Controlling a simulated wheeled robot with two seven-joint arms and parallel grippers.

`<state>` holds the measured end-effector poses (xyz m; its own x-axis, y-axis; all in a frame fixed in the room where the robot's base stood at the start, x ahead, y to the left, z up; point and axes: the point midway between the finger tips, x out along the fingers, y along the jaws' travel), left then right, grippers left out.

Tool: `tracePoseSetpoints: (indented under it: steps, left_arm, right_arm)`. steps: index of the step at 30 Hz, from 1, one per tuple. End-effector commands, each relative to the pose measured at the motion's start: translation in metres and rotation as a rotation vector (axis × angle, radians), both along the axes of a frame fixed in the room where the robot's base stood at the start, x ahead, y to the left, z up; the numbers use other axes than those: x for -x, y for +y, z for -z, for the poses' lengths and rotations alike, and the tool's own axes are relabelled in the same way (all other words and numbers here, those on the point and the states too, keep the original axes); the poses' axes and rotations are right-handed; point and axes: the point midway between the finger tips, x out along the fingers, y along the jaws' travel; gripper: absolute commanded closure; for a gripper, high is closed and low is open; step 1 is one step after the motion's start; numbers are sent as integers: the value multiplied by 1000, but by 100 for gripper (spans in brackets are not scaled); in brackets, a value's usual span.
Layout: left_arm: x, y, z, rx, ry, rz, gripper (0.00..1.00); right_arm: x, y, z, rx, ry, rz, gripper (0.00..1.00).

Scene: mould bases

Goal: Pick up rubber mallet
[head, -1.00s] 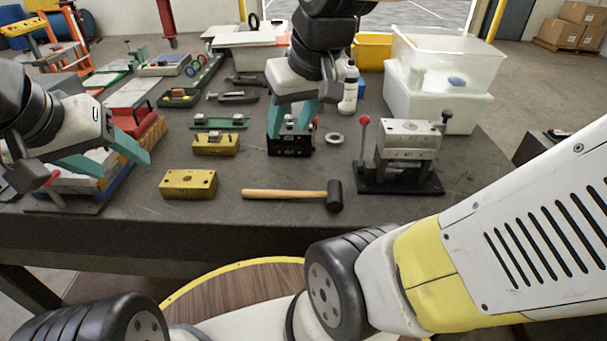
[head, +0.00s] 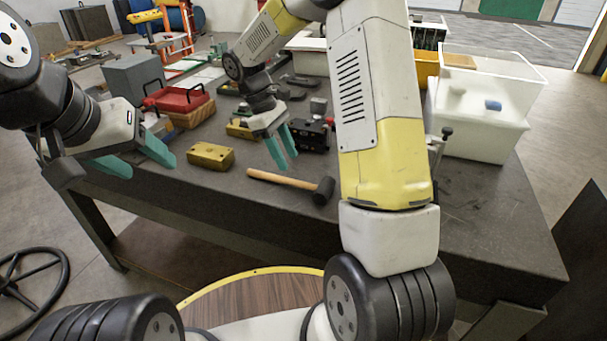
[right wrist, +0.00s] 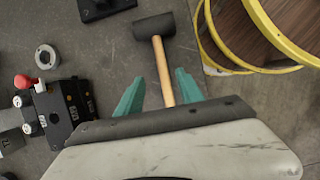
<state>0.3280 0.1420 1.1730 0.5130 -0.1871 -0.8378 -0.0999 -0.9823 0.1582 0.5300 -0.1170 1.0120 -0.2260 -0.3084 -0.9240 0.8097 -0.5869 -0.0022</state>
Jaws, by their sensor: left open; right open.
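The rubber mallet (head: 291,182) lies flat on the dark workbench (head: 230,193), its wooden handle to the left and black head to the right in the head view. My right gripper (head: 283,163) is open and empty above the bench, near the handle. In the right wrist view, the mallet (right wrist: 161,62) shows with its head beyond the fingertips, and the handle runs back between the open fingers of the right gripper (right wrist: 158,85). My left gripper (head: 146,163) is open and empty at the bench's left front edge, away from the mallet.
A yellow mould block (head: 211,155) lies left of the mallet. A black block (head: 309,135) stands behind it, with a metal ring (right wrist: 45,57) near it in the wrist view. White bins (head: 478,135) stand at the right. My right arm hides part of the bench.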

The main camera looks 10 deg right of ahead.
Motion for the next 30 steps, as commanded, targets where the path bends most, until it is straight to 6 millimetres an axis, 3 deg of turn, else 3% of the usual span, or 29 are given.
tracePoseSetpoints:
  steps: [16,25,26,30]
  left_arm:
    - [0,0,0,0,0,0,40]
    - [0,0,0,0,0,0,40]
    - [0,0,0,0,0,0,40]
    - [0,0,0,0,0,0,40]
  right_arm:
    - [21,-21,63,0,3,0,56]
    - [22,-22,69,0,0,1,56]
    - [22,-22,69,0,0,1,58]
    - [22,-22,69,0,0,1,85]
